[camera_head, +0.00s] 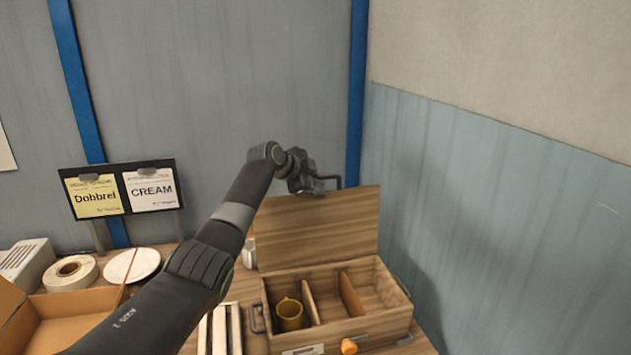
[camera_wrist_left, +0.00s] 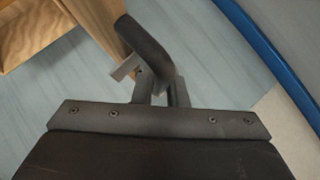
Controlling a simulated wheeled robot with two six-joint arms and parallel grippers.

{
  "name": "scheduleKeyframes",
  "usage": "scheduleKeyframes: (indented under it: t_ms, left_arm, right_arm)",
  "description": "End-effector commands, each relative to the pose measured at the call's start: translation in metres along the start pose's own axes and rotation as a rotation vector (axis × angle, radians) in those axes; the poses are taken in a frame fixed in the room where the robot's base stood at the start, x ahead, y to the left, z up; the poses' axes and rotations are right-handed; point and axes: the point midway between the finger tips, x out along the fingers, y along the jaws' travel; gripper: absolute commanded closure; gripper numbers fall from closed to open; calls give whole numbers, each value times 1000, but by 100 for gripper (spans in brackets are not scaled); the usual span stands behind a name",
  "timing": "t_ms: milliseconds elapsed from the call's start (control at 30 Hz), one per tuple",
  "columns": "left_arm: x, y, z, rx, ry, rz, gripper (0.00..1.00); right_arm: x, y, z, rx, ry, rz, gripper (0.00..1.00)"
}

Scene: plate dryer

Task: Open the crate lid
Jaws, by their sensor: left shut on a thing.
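The wooden crate (camera_head: 375,325) stands on the table with its lid (camera_head: 330,230) standing roughly upright at the back, so the inside shows. My left gripper (camera_head: 318,186) is at the lid's top edge, shut on the dark lid handle (camera_head: 335,179). In the left wrist view the handle (camera_wrist_left: 146,42) is a curved dark bar between the fingers (camera_wrist_left: 158,88), and the wooden lid (camera_wrist_left: 40,25) shows at upper left. The left arm hides part of the table. My right gripper is not in view.
A mustard mug (camera_head: 289,315) stands in the crate's left compartment; dividers (camera_head: 351,295) split the inside. An orange knob-like thing (camera_head: 348,346) is at the crate's front. A cardboard box (camera_head: 60,315), a tape roll (camera_head: 70,272) and a plate (camera_head: 130,265) are at left. Walls stand close behind and right.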

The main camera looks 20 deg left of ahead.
Motion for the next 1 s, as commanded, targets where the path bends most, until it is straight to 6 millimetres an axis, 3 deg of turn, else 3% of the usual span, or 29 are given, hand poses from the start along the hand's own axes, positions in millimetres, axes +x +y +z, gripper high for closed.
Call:
scheduleKeyframes:
  t_ms: [467, 500, 633, 1000]
  left_arm:
    - [2, 3, 2, -2, -4, 4, 100]
    - [2, 3, 2, -1, -4, 4, 82]
    - [1, 2, 2, -1, -4, 4, 66]
    - [-1, 3, 3, -1, -3, 5, 66]
  right_arm:
    - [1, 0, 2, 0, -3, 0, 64]
    - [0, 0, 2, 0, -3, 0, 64]
    - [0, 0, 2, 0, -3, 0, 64]
    - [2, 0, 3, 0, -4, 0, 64]
